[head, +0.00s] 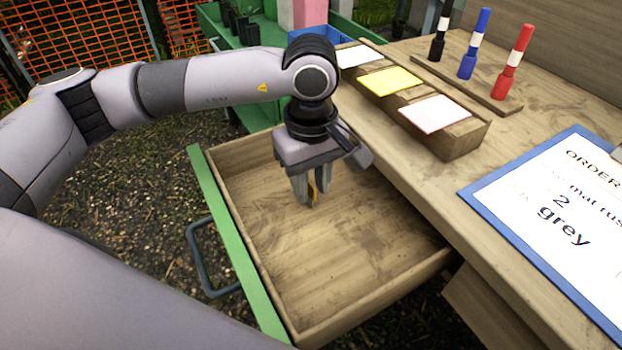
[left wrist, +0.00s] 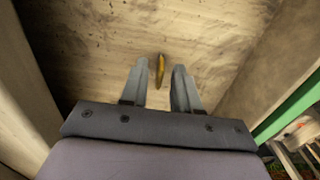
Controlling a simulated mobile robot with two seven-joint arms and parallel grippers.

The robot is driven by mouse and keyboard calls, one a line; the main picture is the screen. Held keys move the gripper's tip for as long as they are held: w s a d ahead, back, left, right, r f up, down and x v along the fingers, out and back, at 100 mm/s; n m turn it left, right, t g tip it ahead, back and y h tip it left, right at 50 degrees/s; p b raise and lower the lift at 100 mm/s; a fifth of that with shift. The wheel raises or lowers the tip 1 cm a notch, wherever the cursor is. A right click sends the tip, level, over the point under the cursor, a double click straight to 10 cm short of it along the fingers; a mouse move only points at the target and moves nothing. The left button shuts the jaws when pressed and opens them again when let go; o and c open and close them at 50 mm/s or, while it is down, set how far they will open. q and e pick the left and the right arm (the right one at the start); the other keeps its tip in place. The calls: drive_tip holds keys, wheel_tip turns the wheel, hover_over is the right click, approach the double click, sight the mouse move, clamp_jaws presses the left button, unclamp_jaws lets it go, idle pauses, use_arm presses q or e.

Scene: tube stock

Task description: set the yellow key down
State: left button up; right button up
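The yellow key (head: 312,189) shows as a thin upright sliver between the fingers of my left gripper (head: 308,198), inside the open drawer (head: 300,318). In the left wrist view the key (left wrist: 160,70) sits between the fingertips of the left gripper (left wrist: 159,72), with a visible gap on each side. The fingers are apart and I see neither touching the key. The drawer floor is behind it; whether the key rests on that floor is not clear. My right gripper is not in view.
The drawer is otherwise bare. A wooden block with white, yellow and pink cards (head: 391,81) stands on the bench (head: 420,190). Black, blue (head: 474,45) and red markers stand behind it. A blue-edged order board (head: 560,215) lies at the right. The green drawer front (head: 235,240) has a handle.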

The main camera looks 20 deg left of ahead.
sight(310, 185)
use_arm(q)
drive_tip(key=shift+r, duration=0.3)
wheel_tip(310, 185, up, 12)
drive_tip(key=p, duration=0.1)
drive_tip(key=shift+f, duration=0.15)
idle(0.3)
